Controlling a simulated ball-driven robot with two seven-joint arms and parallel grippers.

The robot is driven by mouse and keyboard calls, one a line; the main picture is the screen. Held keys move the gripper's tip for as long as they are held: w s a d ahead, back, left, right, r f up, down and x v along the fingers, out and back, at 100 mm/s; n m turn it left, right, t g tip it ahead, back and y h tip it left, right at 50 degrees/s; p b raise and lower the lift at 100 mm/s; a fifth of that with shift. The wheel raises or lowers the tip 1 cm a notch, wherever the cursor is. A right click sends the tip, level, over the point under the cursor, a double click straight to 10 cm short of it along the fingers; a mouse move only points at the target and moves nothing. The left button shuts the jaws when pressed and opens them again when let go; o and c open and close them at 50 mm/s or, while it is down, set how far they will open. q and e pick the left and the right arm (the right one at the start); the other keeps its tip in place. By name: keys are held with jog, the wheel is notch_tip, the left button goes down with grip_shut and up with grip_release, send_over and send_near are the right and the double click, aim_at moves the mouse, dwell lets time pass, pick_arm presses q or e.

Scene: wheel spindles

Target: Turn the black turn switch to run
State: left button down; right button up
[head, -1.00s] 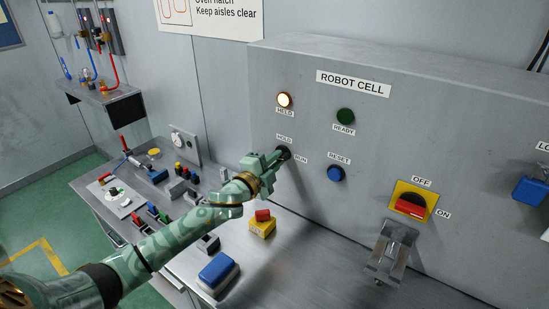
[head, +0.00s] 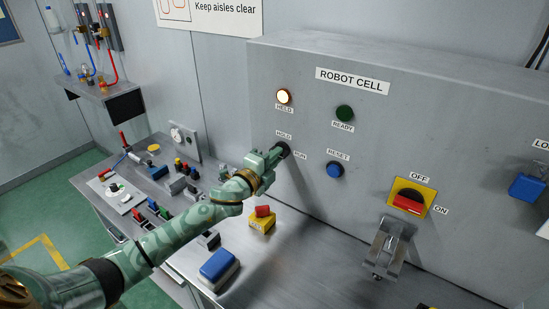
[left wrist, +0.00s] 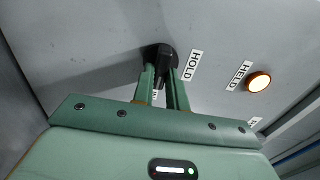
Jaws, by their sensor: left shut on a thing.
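The black turn switch (head: 284,150) is on the grey panel, between the HOLD label (head: 284,134) and the RUN label (head: 300,155). My left gripper (head: 276,155) is shut on its knob. In the left wrist view, the two green fingers of the left gripper (left wrist: 165,88) sit on either side of the switch's black handle (left wrist: 161,66), with the HOLD label beside it. The RUN label is mostly hidden there behind the fingers. The HELD lamp (head: 283,96) is lit; the green READY lamp (head: 344,113) looks dark. My right gripper is not in view.
A blue RESET button (head: 334,169) is to the right of the switch. A yellow and red OFF/ON switch (head: 409,200) is farther right, above a metal bracket (head: 389,248). Below, the bench holds a blue-topped block (head: 217,268) and a yellow box with a red top (head: 263,219).

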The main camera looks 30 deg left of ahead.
pick_arm(q)
jog(key=c, duration=1.4)
grip_release()
jog(key=shift+f, duration=0.1)
jog(key=s+a, duration=0.2)
jog(key=s, duration=1.4)
jog(key=shift+s+a, duration=0.1)
jog(key=shift+s, duration=0.05)
